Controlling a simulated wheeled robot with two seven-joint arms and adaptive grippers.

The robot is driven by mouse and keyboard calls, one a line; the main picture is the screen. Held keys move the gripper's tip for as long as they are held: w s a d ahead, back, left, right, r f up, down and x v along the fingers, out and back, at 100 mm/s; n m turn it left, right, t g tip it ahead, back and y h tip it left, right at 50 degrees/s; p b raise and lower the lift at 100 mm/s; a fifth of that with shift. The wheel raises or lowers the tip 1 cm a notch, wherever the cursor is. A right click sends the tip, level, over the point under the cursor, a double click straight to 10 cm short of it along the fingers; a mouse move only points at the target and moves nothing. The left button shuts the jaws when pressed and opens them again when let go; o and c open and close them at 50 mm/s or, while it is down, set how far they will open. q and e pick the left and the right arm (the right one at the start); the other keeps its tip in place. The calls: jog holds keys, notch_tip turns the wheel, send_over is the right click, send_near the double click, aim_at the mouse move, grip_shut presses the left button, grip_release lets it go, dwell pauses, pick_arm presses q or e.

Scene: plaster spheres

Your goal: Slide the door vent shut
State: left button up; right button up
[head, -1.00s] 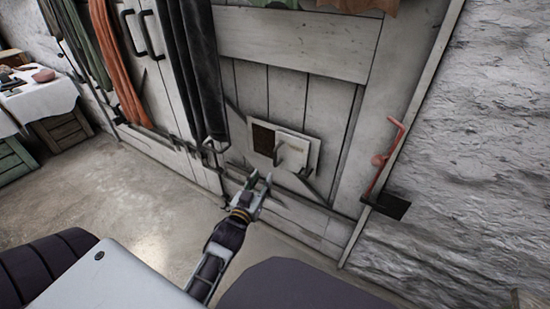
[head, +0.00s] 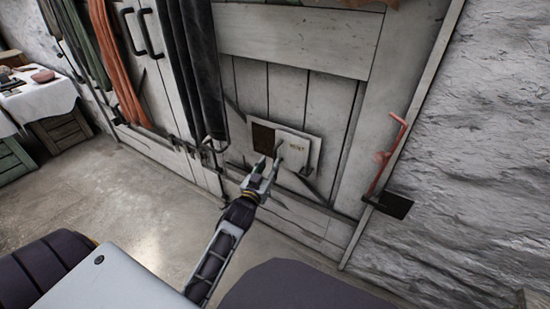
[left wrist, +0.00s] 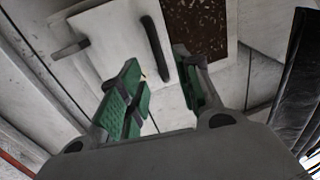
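The door vent is a pale plate (head: 313,158) low on the grey plank door. Its dark brown speckled opening (head: 263,138) shows at the left, and it also shows in the left wrist view (left wrist: 215,25). A white sliding panel (head: 297,146) covers the right part; the left wrist view shows it too (left wrist: 112,42). A dark upright bar handle (left wrist: 156,48) stands on the panel. My left gripper (head: 269,163) is open and in front of the vent. In the left wrist view the handle appears between its green-padded fingertips (left wrist: 160,65); contact is not visible. My right gripper is out of view.
A red lever (head: 383,158) with a dark plate sticks out at the door's right edge. Dark cloth (head: 197,70) and orange cloth (head: 112,65) hang at the left. A table with a white cloth (head: 40,98) stands far left. The floor before the door is clear.

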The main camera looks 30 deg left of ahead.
aim_at(275, 157)
pick_arm(q)
jog(key=shift+w+a, duration=0.1)
jog(key=shift+w, duration=0.6)
jog(key=shift+w+a+b, duration=0.15)
jog(key=shift+w+b, duration=0.4)
jog(key=shift+w, duration=0.75)
jog(key=shift+w+a+b, duration=0.1)
jog(key=shift+w+b, duration=0.2)
jog(key=shift+w, duration=1.05)
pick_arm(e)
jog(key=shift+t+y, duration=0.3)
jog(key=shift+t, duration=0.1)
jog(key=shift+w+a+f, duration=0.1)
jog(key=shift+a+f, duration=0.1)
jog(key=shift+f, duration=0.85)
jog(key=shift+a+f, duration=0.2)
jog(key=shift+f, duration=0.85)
pick_arm(q)
jog(key=shift+a, duration=0.1)
grip_shut()
